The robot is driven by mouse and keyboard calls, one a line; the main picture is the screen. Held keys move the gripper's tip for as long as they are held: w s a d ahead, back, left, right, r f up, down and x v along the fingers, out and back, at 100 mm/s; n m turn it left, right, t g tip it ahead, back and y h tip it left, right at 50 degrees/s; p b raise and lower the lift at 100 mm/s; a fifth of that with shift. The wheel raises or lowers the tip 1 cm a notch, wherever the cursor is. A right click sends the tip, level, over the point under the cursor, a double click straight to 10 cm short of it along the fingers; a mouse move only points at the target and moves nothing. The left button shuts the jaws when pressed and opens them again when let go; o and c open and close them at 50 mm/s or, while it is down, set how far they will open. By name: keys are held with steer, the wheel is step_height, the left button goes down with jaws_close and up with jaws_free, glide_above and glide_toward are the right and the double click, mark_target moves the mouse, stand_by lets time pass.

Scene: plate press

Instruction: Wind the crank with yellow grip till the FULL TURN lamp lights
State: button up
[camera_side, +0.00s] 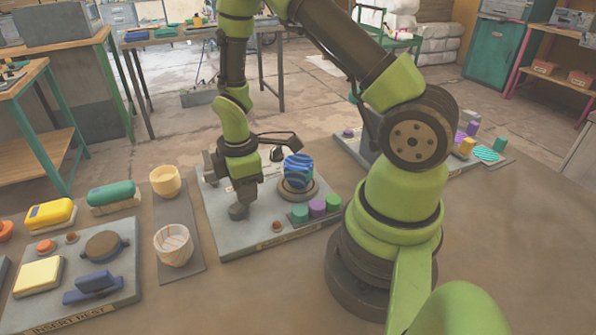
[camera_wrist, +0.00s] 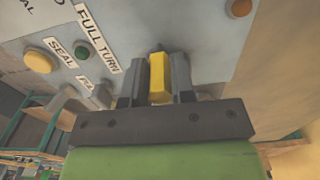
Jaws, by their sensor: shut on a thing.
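My gripper (camera_side: 240,200) is low over the left part of the grey press plate (camera_side: 228,242) in the side view. In the wrist view my gripper (camera_wrist: 158,82) is shut on the yellow grip (camera_wrist: 158,72), with one dark finger on each side. The rest of the crank is mostly hidden behind the gripper. The FULL TURN label (camera_wrist: 98,38) is on the grey panel, near a small dark green lamp (camera_wrist: 82,53). That lamp looks unlit. A SEAL label (camera_wrist: 61,54) is close by.
A blue striped cup (camera_side: 298,168) sits on a round seat to the right of the gripper. Green and purple pucks (camera_side: 316,207) stand in front of it. Cream bowls (camera_side: 172,244) and an insert rest plate (camera_side: 128,268) lie to the left.

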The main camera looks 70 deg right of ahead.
steer(key=shift+s, duration=0.1)
steer(key=shift+s+a+r, duration=0.1)
steer(key=shift+s+a, duration=0.15)
steer(key=shift+s, duration=0.2)
stand_by(0.4)
steer(key=shift+s+a, duration=0.35)
steer(key=shift+a, duration=0.2)
